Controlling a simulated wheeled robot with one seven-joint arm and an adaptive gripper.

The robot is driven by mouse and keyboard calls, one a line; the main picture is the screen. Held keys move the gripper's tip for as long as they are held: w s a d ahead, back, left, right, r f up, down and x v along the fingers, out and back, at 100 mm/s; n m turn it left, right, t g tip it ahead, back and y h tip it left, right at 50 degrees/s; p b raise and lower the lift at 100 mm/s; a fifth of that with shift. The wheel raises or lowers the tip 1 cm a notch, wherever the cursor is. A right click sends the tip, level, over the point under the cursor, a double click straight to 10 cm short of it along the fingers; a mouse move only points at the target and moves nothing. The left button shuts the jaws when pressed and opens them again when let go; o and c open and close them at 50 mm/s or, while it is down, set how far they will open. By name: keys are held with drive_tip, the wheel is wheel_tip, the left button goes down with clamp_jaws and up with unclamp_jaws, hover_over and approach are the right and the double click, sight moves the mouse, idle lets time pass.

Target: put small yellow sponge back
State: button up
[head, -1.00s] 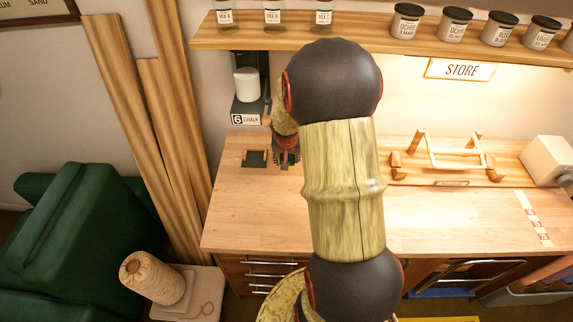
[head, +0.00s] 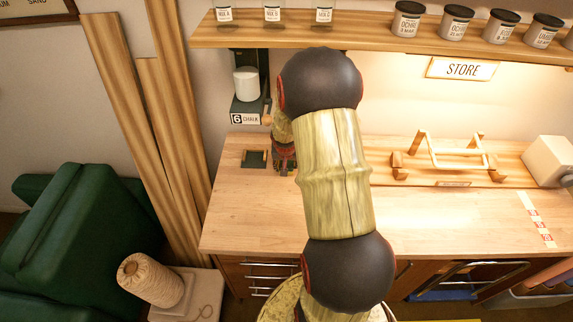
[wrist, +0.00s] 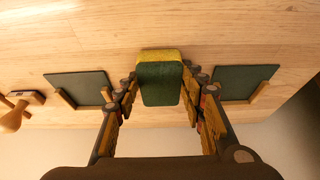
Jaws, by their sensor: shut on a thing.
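In the wrist view my gripper (wrist: 160,95) is shut on the small yellow sponge (wrist: 160,56), which has a yellow edge and a dark green face. The sponge sits between the fingertips, over the wooden worktop; whether it touches the wood I cannot tell. In the wrist view one dark green pad (wrist: 75,86) with a wooden edge strip lies left of the sponge, and a similar pad (wrist: 245,82) lies right of it. In the head view my gripper (head: 284,167) is low over the worktop, partly hidden by my arm, beside a green pad (head: 254,159). The sponge is hidden there.
The worktop (head: 250,210) is clear in front. A wooden rack (head: 445,155) stands to the right, a white block (head: 549,160) beyond it. A chalk holder (head: 248,95) hangs behind the gripper, under a shelf (head: 370,36) with jars. In the wrist view a wooden knob (wrist: 12,118) is at left.

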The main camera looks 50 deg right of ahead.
drive_tip(key=o, duration=1.1)
drive_tip(key=shift+r+p, duration=0.15)
drive_tip(key=shift+p, duration=0.15)
drive_tip(key=p+v, duration=0.2)
drive_tip(key=v, duration=1)
drive_tip(key=a+r+n+t, duration=0.2)
drive_tip(key=a+r+n, duration=0.2)
drive_tip(key=a+r, duration=1)
drive_tip(key=s+a+r+n+y, duration=0.1)
drive_tip(key=s+a+r+n, duration=0.1)
drive_tip(key=s+a, duration=0.2)
drive_tip(key=s+a+r+n+y, duration=0.1)
drive_tip(key=s+a, duration=0.3)
drive_tip(key=a, duration=0.5)
drive_tip(key=s+a+r+n+y, duration=0.1)
drive_tip(key=s+a+r+n, duration=0.2)
drive_tip(key=s+a+r, duration=0.1)
drive_tip(key=shift+s+a+t+y, duration=0.2)
drive_tip(key=shift+s+a, duration=0.1)
drive_tip(key=shift+a, duration=0.4)
drive_tip(key=shift+s+a+t+y, duration=0.1)
drive_tip(key=shift+s+a+t, duration=0.15)
drive_tip(key=shift+a, duration=0.45)
